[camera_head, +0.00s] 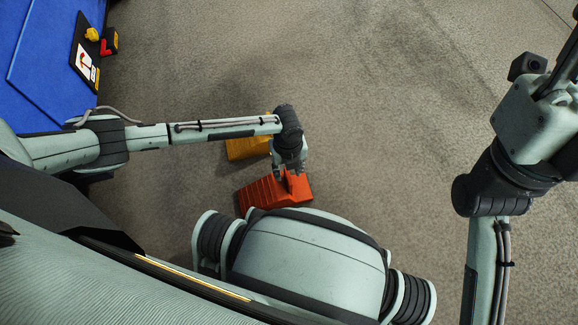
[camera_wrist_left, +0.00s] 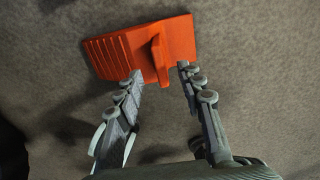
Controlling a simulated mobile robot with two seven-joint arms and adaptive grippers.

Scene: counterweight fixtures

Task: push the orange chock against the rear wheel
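An orange-red wedge-shaped chock (camera_head: 262,195) with ribs and an upright handle lies on the floor in the lower middle of the head view. In the left wrist view the chock (camera_wrist_left: 183,40) is at the top, its ribbed end to the left. My left gripper (camera_head: 290,173) points down at it. In the left wrist view its fingers (camera_wrist_left: 160,71) are spread, with the handle between and just beyond the tips; a gap shows on the right side. Contact on the left is unclear. My right arm shows at the right, its gripper out of view. No wheel is visible.
A yellow-orange block (camera_head: 243,149) lies on the floor behind the chock, partly hidden by my left arm. A blue structure (camera_head: 42,45) stands at the upper left with a labelled panel (camera_head: 85,55) and yellow and red parts. The floor (camera_head: 400,110) to the right is clear.

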